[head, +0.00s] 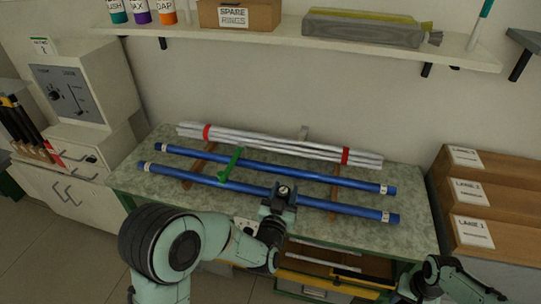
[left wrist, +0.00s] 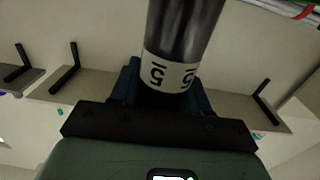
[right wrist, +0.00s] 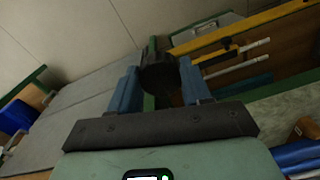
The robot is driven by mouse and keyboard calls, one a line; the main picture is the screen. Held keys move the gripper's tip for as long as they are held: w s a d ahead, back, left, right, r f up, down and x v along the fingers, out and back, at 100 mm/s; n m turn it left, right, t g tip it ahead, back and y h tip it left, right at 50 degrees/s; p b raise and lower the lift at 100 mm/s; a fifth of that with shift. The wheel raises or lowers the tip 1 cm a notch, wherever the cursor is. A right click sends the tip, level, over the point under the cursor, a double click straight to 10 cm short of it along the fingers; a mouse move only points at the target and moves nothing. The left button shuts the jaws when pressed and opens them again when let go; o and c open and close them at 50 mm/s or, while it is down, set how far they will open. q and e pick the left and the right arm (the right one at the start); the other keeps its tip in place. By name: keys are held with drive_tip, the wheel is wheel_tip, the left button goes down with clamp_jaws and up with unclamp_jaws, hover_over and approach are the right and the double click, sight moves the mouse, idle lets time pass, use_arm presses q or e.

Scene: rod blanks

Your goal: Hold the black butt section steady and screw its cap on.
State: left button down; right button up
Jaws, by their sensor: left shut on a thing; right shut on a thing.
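The black butt section (left wrist: 183,32) rises from between the blue fingers of my left gripper (left wrist: 166,88) in the left wrist view. A white band with dark numerals circles it near the fingers. In the head view, my left gripper (head: 278,203) is shut on it at the table's front edge, and its round end (head: 284,190) shows from above. My right gripper (right wrist: 160,88) is shut on a short dark cap (right wrist: 160,72) in the right wrist view. In the head view, the right arm is at the bottom right, apart from the section, and the cap is not discernible.
Two blue rods (head: 300,172) and a bundle of white rods (head: 275,143) lie on supports across the green table (head: 385,232). An open drawer (head: 335,268) is below the front edge. Labelled brown boxes (head: 500,235) stand right. A shelf (head: 270,36) runs above.

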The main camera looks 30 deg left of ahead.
use_arm(q)
drive_tip(key=s+d+f+m+h, duration=0.1)
drive_tip(key=d+f+h, duration=0.1)
drive_tip(key=f, duration=0.4)
drive_tip(key=s+d+f+m+h, duration=0.1)
drive_tip(key=d+f, duration=0.2)
drive_tip(key=f, duration=0.3)
drive_tip(key=shift+s+d+h, duration=0.25)
drive_tip(key=shift+d+h, duration=0.05)
drive_tip(key=shift+h, duration=0.1)
use_arm(e)
drive_tip(key=s+f, duration=0.4)
drive_tip(key=f, duration=1.1)
drive_tip(key=shift+a, duration=0.1)
